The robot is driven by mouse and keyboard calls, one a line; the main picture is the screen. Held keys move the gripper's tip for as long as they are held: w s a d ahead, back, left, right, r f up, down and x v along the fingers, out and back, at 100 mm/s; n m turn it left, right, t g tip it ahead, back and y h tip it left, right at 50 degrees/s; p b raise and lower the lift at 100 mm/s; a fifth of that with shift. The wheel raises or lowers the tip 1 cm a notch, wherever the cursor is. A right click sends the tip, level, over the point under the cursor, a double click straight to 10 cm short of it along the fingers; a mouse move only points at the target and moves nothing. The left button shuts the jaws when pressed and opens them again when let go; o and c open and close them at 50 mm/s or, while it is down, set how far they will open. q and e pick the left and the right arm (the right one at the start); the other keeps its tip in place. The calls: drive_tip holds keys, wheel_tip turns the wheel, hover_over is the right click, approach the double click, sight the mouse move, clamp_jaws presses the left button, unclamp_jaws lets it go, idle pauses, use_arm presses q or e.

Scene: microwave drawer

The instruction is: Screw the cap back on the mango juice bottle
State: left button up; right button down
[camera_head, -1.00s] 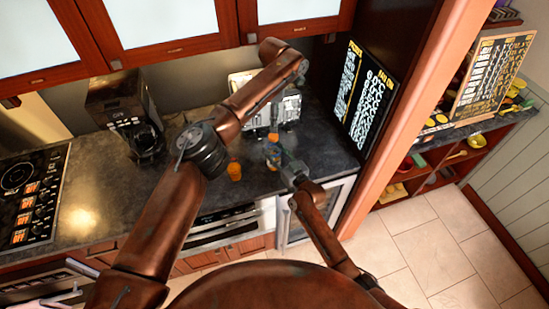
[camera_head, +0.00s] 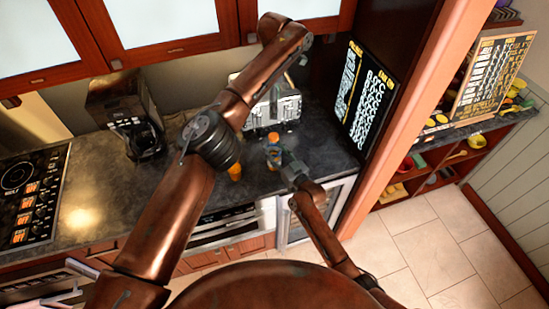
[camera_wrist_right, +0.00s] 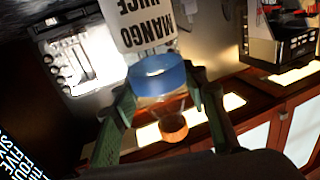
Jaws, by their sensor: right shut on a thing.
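The mango juice bottle (camera_head: 270,150) shows in the head view on the dark counter, with an orange top and a blue band. In the right wrist view it appears upside down, with a white MANGO JUICE label (camera_wrist_right: 143,28), a blue band (camera_wrist_right: 158,76) and a clear neck. An orange round piece (camera_wrist_right: 174,127) shows at the neck's end; I cannot tell whether it is screwed down. My right gripper (camera_head: 281,157) is shut on the bottle, its green fingers (camera_wrist_right: 160,90) on either side of it. My left gripper does not show clearly; my left arm crosses above the counter.
An orange cup-like thing (camera_head: 235,173) stands left of the bottle, partly behind my left arm. A silver appliance (camera_head: 284,107) stands behind the bottle, and a black coffee maker (camera_head: 126,112) further left. A dark menu board (camera_head: 363,100) stands at the right.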

drive_tip(key=shift+s+d+f, duration=0.1)
drive_tip(key=shift+s+f, duration=0.05)
drive_tip(key=shift+f, duration=0.55)
drive_tip(key=c, duration=1.5)
unclamp_jaws()
drive_tip(key=o, duration=0.4)
drive_tip(key=shift+w+r, duration=0.2)
drive_tip(key=shift+c, duration=0.2)
drive_tip(key=shift+o, duration=0.3)
drive_tip(key=shift+r, duration=0.15)
drive_tip(key=shift+s, duration=0.1)
drive_tip(key=v, duration=1.2)
